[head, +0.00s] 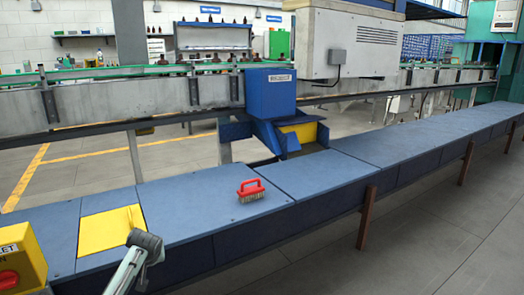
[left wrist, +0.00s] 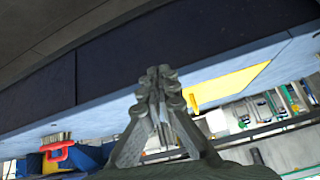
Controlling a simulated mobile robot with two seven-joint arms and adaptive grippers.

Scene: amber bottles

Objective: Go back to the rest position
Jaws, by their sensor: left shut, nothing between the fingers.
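My left gripper (left wrist: 160,78) fills the middle of the left wrist view. Its fingers are together with nothing between them. In the head view a grey part of my left arm shows at the bottom left, in front of the blue bench (head: 190,205) near a yellow panel (head: 108,228). I cannot make out the fingers there. The yellow panel also shows in the left wrist view (left wrist: 235,85), beyond the fingers. My right gripper is in neither view.
A red-handled brush (head: 250,190) lies on the bench, and it also shows in the left wrist view (left wrist: 58,155). A yellow box with a red button (head: 20,262) stands at the left edge. A blue chute (head: 272,110) rises behind the bench. The bench top to the right is clear.

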